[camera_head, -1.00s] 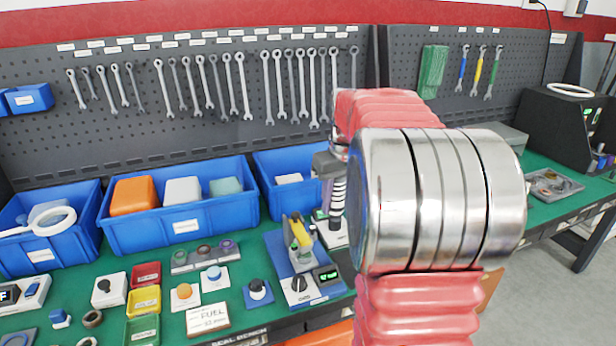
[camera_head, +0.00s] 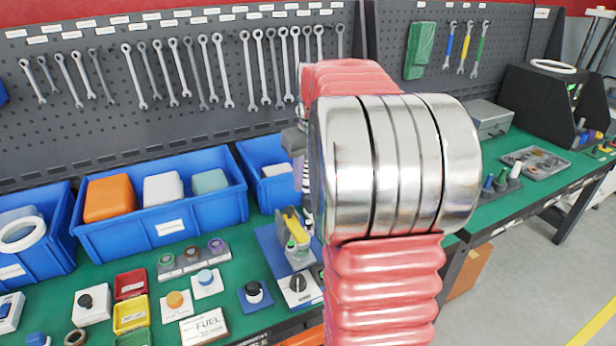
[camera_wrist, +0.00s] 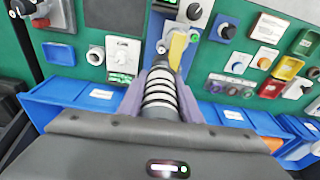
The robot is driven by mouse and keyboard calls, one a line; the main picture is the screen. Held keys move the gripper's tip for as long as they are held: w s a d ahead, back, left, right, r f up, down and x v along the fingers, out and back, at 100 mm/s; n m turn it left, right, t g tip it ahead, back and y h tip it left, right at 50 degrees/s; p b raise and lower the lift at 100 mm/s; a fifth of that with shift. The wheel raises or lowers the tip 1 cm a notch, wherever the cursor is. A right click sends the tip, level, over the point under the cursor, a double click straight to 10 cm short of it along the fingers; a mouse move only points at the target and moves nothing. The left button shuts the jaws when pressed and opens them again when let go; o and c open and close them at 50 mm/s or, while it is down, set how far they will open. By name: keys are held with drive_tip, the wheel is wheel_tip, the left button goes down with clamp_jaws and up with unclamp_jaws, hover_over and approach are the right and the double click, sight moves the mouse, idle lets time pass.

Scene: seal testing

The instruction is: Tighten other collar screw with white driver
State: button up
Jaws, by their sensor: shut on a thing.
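My gripper (camera_wrist: 160,103) is shut on the white driver (camera_wrist: 160,92), a white shaft ringed with black bands, between its purplish jaws in the wrist view. Its dark end points at the bench fixture. In the head view my red and silver arm hides most of the gripper and driver; a striped sliver of the driver (camera_head: 299,174) shows at the arm's left edge. The fixture (camera_head: 294,240), with a yellow part and a green piece, stands on a blue plate below. The yellow part (camera_wrist: 177,48) appears just beyond the driver tip. The collar screws are too small to make out; contact cannot be told.
Blue bins (camera_head: 165,218) stand behind the fixture, below the wrench pegboard (camera_head: 190,120). Knob blocks (camera_head: 255,293) and small red and yellow trays (camera_head: 131,314) lie to its left. A rack of coloured drivers (camera_head: 500,183) and a grey parts tray (camera_head: 535,162) are on the right.

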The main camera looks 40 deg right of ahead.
sight(309, 202)
drive_tip(key=shift+f, duration=0.15)
drive_tip(key=shift+f, duration=2.3)
drive_tip(key=shift+s+f, duration=0.15)
drive_tip(key=shift+f, duration=1.15)
idle(2.8)
drive_tip(key=shift+r, duration=0.1)
drive_tip(key=shift+r, duration=2.4)
